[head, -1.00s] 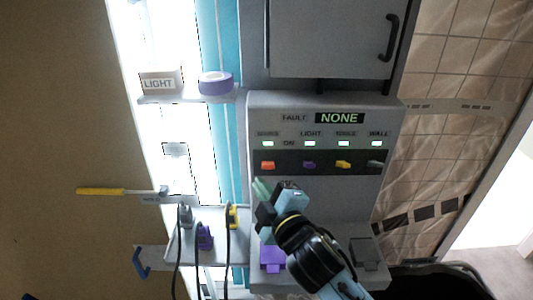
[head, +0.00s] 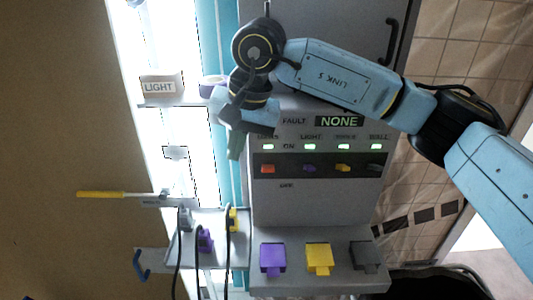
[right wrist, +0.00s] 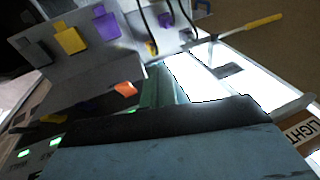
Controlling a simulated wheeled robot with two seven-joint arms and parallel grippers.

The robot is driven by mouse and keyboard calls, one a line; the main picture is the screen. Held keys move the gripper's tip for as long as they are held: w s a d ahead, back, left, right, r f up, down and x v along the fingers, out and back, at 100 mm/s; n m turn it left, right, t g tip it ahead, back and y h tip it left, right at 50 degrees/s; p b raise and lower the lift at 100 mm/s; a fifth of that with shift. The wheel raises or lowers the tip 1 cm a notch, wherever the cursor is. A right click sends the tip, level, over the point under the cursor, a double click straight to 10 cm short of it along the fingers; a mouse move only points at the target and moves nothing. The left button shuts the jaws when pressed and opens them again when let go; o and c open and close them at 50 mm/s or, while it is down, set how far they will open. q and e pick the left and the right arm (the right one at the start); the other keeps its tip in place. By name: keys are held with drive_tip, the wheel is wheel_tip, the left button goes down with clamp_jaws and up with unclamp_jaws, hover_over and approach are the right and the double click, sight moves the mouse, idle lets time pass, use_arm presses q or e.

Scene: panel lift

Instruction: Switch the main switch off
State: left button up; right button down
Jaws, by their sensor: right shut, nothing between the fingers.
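The grey panel (head: 330,215) has a row of four switch levers. The leftmost lever is orange (head: 267,169), below a small blurred label and beside the word ON, with OFF printed lower down. It sits level with the other levers, and the green light (head: 267,147) above it is lit. The orange lever also shows in the right wrist view (right wrist: 125,88), close to the fingers. My right gripper (head: 235,152) is shut and empty, left of the lever and a little above it, apart from it in the head view. My left gripper is not in view.
Purple (head: 309,168), yellow (head: 343,168) and grey (head: 375,168) levers stand to the right. Below are purple (head: 272,258), yellow (head: 318,258) and grey (head: 366,255) blocks on a ledge. A side shelf (head: 213,252) holds cables; a LIGHT box (head: 162,88) stands upper left.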

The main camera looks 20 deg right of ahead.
sight(266, 166)
drive_tip(key=w+d+r+t+h, duration=0.1)
drive_tip(key=w+d+r+h, duration=0.1)
drive_tip(key=d, duration=0.4)
drive_tip(key=shift+d+r+h, duration=0.4)
drive_tip(key=shift+r+h, duration=0.3)
drive_tip(key=shift+r, duration=0.15)
drive_tip(key=p+x, duration=0.1)
drive_tip(key=x, duration=0.9)
drive_tip(key=shift+a, duration=0.15)
